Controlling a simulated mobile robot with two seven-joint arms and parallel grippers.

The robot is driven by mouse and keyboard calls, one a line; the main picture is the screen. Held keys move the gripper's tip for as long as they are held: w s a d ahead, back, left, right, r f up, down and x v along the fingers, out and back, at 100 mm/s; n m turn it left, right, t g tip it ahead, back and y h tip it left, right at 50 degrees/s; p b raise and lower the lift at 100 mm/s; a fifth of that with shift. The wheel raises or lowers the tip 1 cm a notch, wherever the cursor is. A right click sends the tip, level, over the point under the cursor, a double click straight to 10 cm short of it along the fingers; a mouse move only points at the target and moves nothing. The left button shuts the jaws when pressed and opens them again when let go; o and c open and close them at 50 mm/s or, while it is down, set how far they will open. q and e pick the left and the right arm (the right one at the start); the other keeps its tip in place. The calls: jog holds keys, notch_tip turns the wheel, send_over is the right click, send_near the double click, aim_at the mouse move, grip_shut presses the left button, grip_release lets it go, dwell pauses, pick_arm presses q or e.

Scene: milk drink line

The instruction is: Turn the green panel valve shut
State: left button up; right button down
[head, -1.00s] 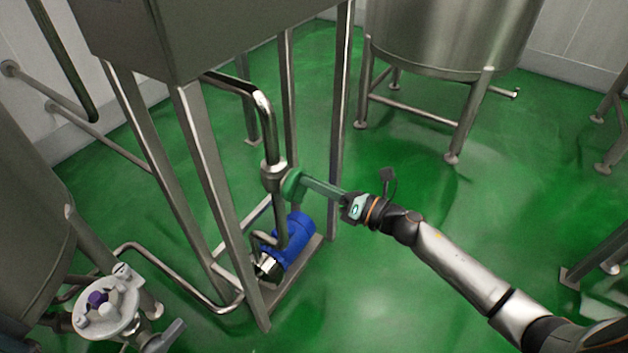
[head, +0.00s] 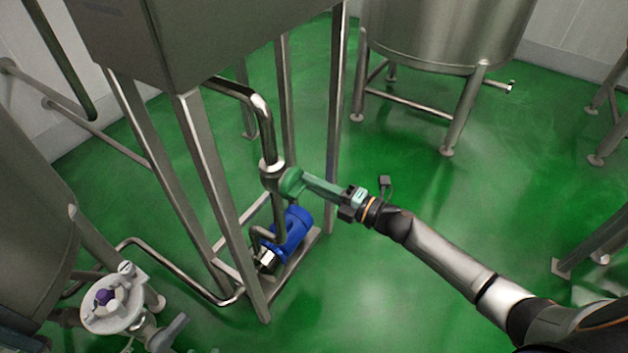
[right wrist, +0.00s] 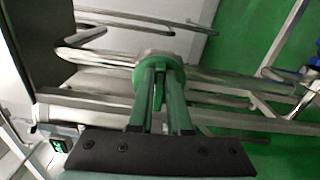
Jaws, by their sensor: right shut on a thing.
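The green panel valve (head: 291,182) sits on the upright steel pipe below the grey cabinet, above a blue pump. Its rounded green body also shows in the right wrist view (right wrist: 160,62). My right gripper (head: 306,185) reaches it from the right with long grey-green fingers. In the right wrist view the fingers (right wrist: 159,88) straddle a narrow green handle and are shut on it. The fingertips partly hide the handle, and its exact angle is hard to tell. My left gripper is not in view.
A steel tank (head: 445,35) stands at the back. A white valve head with a purple centre (head: 104,298) is front left.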

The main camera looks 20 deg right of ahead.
jog(key=shift+f+m, duration=0.15)
jog(key=shift+m, duration=0.45)
jog(key=c, duration=0.9)
grip_release()
jog(key=shift+o, duration=0.2)
jog(key=shift+s, duration=0.1)
jog(key=p+v, duration=0.1)
jog(key=v, duration=1.1)
jog(key=shift+d, duration=0.2)
jog(key=shift+s, duration=0.1)
